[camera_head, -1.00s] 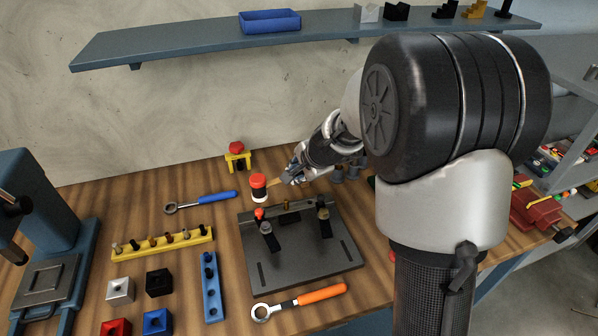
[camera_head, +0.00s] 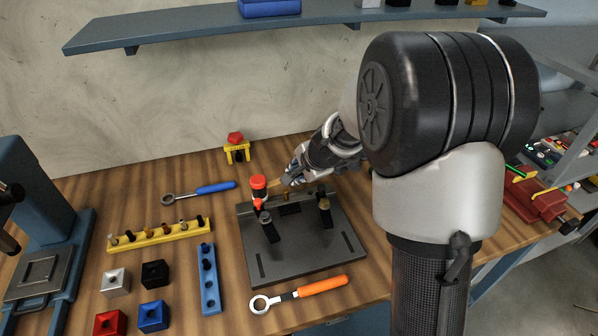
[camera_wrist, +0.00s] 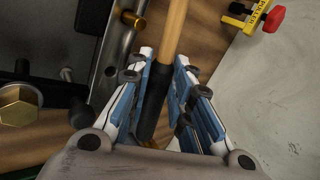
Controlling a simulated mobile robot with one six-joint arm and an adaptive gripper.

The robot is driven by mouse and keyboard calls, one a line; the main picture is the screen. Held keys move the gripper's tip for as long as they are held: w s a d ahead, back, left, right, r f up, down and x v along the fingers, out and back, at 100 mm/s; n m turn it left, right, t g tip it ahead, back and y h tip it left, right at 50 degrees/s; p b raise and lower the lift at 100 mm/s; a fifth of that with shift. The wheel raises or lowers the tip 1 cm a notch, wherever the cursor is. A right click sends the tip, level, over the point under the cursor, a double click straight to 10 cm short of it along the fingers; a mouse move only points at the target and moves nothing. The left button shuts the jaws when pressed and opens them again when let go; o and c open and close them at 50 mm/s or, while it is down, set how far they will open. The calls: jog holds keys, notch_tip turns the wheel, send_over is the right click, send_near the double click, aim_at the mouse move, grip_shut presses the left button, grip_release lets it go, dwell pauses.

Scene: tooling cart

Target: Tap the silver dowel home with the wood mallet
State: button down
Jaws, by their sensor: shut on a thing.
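My gripper (camera_head: 287,183) is shut on the dark grip of the wood mallet. The mallet's pale wooden handle (camera_wrist: 174,35) runs up and away between my fingers in the wrist view. I cannot pick out the silver dowel with certainty; small metal parts on the fixture are partly hidden.
Two black clamps stand on the plate. A yellow stand with a red knob (camera_head: 237,150) is behind. A blue-handled wrench (camera_head: 215,188), a yellow peg rack (camera_head: 150,240) and a blue rack (camera_head: 210,295) lie left. An orange-handled wrench (camera_head: 322,286) lies in front.

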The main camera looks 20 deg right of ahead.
notch_tip(320, 180, up, 4)
jog(key=p, duration=0.3)
jog(key=shift+r, duration=0.1)
jog(key=shift+f, duration=0.2)
jog(key=shift+f+b, duration=0.15)
jog(key=shift+b, duration=0.3)
notch_tip(320, 180, down, 4)
jog(key=b, duration=0.3)
jog(key=shift+f, duration=0.25)
jog(key=shift+r+p, duration=3.7)
jog(key=shift+r, duration=0.55)
jog(key=shift+f, duration=0.1)
